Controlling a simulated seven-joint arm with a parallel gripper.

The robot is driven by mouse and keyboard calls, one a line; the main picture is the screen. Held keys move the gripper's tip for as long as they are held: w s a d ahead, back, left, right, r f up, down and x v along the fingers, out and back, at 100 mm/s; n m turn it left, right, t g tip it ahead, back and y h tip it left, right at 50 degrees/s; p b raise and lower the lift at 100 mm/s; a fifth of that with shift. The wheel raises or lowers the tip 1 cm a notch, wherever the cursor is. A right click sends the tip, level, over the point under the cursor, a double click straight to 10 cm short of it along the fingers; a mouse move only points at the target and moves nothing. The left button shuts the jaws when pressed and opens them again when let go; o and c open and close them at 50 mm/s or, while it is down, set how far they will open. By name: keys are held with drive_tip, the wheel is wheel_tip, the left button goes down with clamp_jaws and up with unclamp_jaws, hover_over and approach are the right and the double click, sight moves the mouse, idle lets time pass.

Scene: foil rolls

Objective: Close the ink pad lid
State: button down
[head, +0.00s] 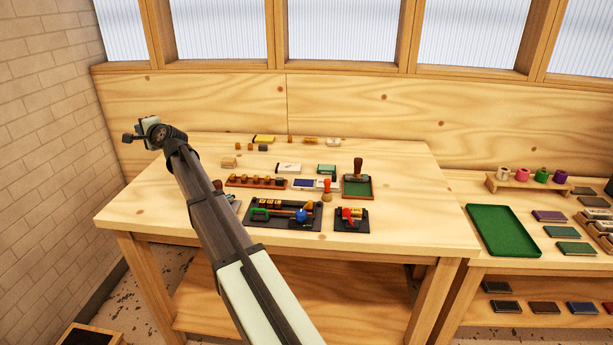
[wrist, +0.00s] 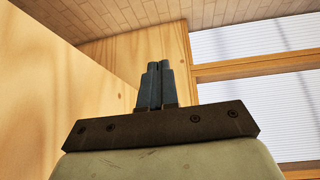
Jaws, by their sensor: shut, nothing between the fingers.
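My gripper (head: 129,138) is raised over the far left of the workbench, well away from the small items. In the wrist view its two dark fingers (wrist: 154,85) are together with nothing between them, pointing toward wood panelling and the window. On the workbench, a small flat case with a blue-violet face (head: 302,184) lies near the middle and may be the ink pad; I cannot tell how its lid stands. A red-topped stamp (head: 326,184) is at its right side. My arm crosses the bench's left side and hides part of another small item (head: 235,201).
A green tray (head: 358,189) with a wooden-handled stamp stands right of the case. A stamp rack (head: 257,182) is left, and black trays (head: 285,222) with coloured parts are in front. A side table with a green tray (head: 501,231) is at right. The bench's right side is clear.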

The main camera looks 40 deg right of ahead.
drive_tip(key=s+d+f+n+g+h, duration=0.1)
drive_tip(key=s+d, duration=0.1)
drive_tip(key=d, duration=0.7)
drive_tip(key=s+d+f+n+g, duration=0.1)
drive_tip(key=s+d, duration=0.1)
drive_tip(key=d, duration=0.7)
drive_tip(key=n+g+h, duration=0.2)
drive_tip(key=n+g, duration=0.4)
drive_tip(key=g, duration=0.1)
approach(338, 181)
drive_tip(key=s+d+r, duration=0.3)
drive_tip(key=s, duration=0.2)
drive_tip(key=x, duration=0.9)
drive_tip(key=shift+w+d+f, duration=0.15)
drive_tip(key=shift+w+f, duration=0.1)
drive_tip(key=shift+f, duration=0.1)
drive_tip(key=shift+w+a, duration=0.75)
drive_tip(key=shift+a, duration=0.1)
drive_tip(key=shift+w+a, duration=0.6)
drive_tip(key=shift+w, duration=0.1)
drive_tip(key=w+a, duration=0.6)
drive_tip(key=a, duration=0.1)
drive_tip(key=shift+w+r, duration=0.1)
drive_tip(key=shift+w, duration=0.3)
